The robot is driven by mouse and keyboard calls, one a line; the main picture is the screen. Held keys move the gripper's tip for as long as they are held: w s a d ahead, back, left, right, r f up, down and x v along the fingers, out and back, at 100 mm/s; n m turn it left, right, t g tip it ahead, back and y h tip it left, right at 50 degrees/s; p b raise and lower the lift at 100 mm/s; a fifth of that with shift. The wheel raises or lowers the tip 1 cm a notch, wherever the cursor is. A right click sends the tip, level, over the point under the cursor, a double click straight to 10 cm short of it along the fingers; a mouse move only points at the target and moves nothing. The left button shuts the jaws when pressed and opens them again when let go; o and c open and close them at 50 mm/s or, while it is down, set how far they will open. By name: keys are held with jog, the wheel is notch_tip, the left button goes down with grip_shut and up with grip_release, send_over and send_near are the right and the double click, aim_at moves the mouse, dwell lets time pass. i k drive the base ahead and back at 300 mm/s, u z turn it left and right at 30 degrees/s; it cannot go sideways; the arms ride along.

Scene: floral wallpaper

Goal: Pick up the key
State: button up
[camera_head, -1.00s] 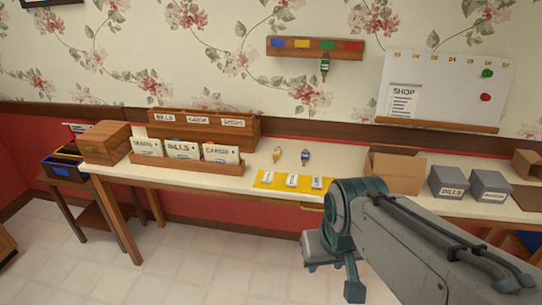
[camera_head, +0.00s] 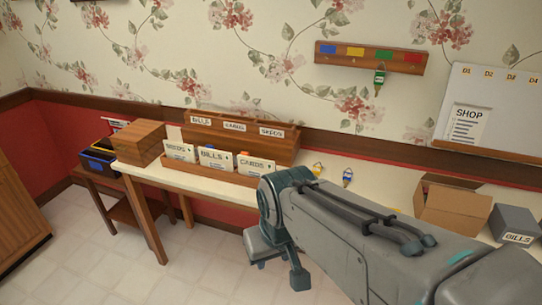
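Several keys show. A key with a yellow tag (camera_head: 318,168) and a key with a blue tag (camera_head: 348,177) lie on the pale table, just behind my arm. A key with a green tag (camera_head: 380,79) hangs from the wooden rack (camera_head: 328,60) on the wall, below its green patch. My gripper (camera_head: 279,268) is in front of the table, over the floor, left of and nearer than the two keys on the table. Its two fingers look apart, with nothing seen between them. My arm hides part of the tabletop.
A wooden organizer (camera_head: 276,146) and card trays stand on the table, with a wooden box (camera_head: 138,142) at its left end. An open cardboard box (camera_head: 452,207) and a grey box (camera_head: 512,226) stand to the right. A low side table (camera_head: 108,199) stands left. Floor at lower left is clear.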

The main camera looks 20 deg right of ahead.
aim_at(316, 171)
jog(key=u, duration=0.1)
jog(key=i, duration=0.7)
jog(key=z, duration=0.8)
jog(key=i, duration=0.65)
jog(key=z, duration=0.65)
